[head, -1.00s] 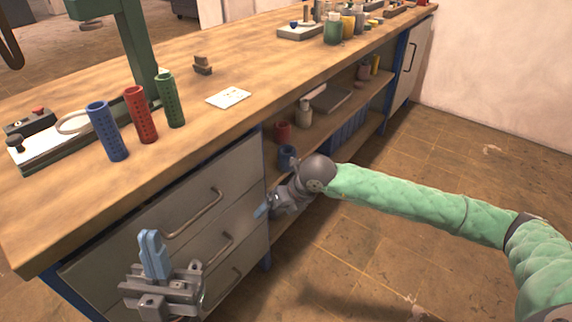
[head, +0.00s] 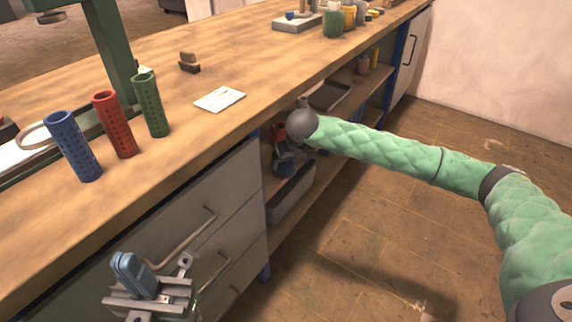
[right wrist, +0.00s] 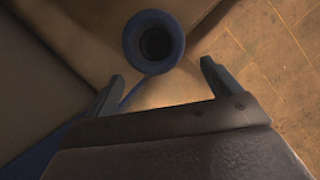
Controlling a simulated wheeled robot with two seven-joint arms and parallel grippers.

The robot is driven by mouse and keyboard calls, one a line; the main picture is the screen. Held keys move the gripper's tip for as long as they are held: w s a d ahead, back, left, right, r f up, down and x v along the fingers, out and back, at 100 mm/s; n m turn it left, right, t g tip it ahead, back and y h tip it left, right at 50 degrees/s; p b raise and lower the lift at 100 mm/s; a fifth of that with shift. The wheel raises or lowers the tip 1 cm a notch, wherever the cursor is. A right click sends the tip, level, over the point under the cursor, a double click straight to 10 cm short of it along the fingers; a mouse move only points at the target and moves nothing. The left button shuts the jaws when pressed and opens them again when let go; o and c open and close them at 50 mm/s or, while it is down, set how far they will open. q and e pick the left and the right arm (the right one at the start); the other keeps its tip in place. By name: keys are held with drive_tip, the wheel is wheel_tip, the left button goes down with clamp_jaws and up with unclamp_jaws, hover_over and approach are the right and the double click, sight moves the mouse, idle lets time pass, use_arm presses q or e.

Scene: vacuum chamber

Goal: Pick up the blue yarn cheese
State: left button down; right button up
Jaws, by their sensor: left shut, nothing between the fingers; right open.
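The blue yarn cheese (right wrist: 132,44) shows end-on in the right wrist view as a blue ring with a dark round hole. It stands on the open shelf under the bench; in the head view my right gripper and wrist hide most or all of it. My right gripper (right wrist: 160,85) is open, with its fingertips short of the cheese, one to each side of it in the picture; I see no contact. In the head view the right gripper (head: 288,160) reaches into the shelf opening. My left gripper (head: 128,268) is shut and empty in front of the drawers.
Blue (head: 73,147), red (head: 115,125) and green (head: 150,105) perforated tubes stand on the bench top (head: 240,70). A red object (head: 278,131) is on the shelf beside my right gripper. The drawer front edges the shelf opening on the left. The floor to the right is clear.

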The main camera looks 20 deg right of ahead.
drive_tip(key=shift+w+a, duration=0.1)
drive_tip(key=shift+w, duration=1.25)
drive_tip(key=b+x, duration=0.1)
drive_tip(key=x, duration=0.4)
drive_tip(key=shift+s, duration=0.1)
drive_tip(key=c, duration=1.2)
drive_tip(key=shift+o, duration=0.2)
drive_tip(key=shift+r, duration=0.1)
